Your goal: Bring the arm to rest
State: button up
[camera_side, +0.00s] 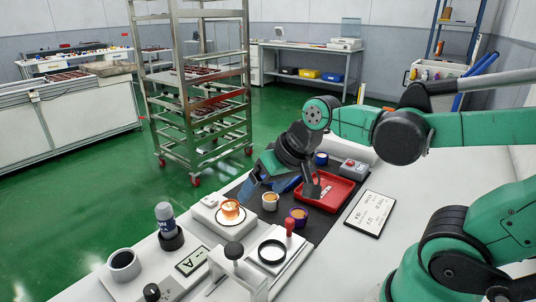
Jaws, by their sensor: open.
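My gripper (279,188) hangs over the dark mat on the white worktop, pointing down with its jaws apart. Nothing shows between the jaws. It is left of the red tray (343,194) and above a small pale cup (270,203). The teal arm reaches in from the right. Part of the tray and a blue thing behind the gripper are hidden by the jaws.
A stand with a black knob (234,251) and a black ring (272,252) are nearer. A metal rack (195,90) stands behind.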

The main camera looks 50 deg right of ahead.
jog(key=n, duration=0.1)
jog(key=s+n+t, duration=0.1)
jog(key=n, duration=0.1)
jog(key=shift+s+a+h, duration=0.1)
jog(key=shift+a+h, duration=0.1)
jog(key=shift+h, duration=0.2)
